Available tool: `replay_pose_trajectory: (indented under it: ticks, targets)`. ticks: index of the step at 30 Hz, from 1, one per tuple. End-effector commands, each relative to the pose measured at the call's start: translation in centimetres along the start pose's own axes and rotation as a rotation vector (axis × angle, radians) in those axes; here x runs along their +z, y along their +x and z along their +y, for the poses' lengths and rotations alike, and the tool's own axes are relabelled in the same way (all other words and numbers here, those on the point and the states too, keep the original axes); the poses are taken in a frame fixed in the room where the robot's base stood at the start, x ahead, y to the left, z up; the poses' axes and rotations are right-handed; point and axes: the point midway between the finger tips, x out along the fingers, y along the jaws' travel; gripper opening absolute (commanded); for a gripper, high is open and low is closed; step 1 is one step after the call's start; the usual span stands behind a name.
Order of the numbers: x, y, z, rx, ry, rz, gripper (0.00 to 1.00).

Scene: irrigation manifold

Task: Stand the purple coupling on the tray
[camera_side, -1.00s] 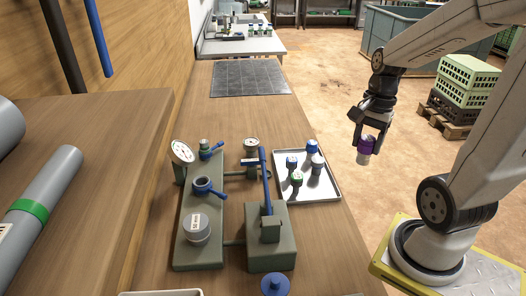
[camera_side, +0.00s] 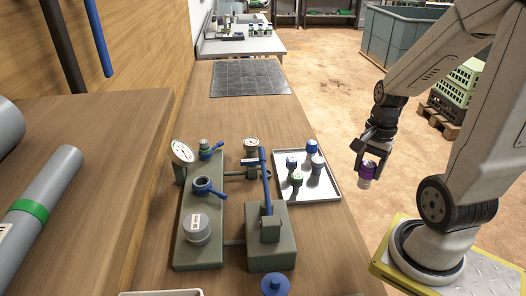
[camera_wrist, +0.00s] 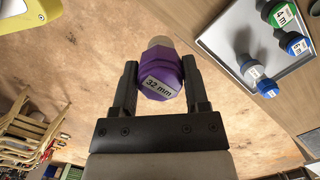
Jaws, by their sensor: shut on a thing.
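The purple coupling (camera_side: 367,171) is held in my gripper (camera_side: 373,163), to the right of the tray and beyond the bench edge. In the wrist view the coupling (camera_wrist: 160,78) has a "32 mm" label and a pale end, and both fingers of my gripper (camera_wrist: 160,90) press its sides. The tray (camera_side: 326,193) is silver and shallow and lies at the bench's right edge. Its corner (camera_wrist: 232,50) shows at upper right in the wrist view.
The green manifold fixture (camera_side: 200,235) with a blue lever (camera_side: 265,180) stands left of the tray. The tray's front part looks free.

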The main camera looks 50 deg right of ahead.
Motion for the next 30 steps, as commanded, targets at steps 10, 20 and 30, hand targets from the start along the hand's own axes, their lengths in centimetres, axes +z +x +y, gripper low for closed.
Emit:
replay_pose_trajectory:
  ticks: [10,20,30]
  targets:
    - [-0.4,0.3,-0.7,0.001,-0.001,-0.001,0.0]
    - [-1.8,1.4,-3.5,0.001,-0.001,-0.002,0.0]
    - [-3.5,2.9,-6.8,0.002,-0.001,-0.001,0.0]
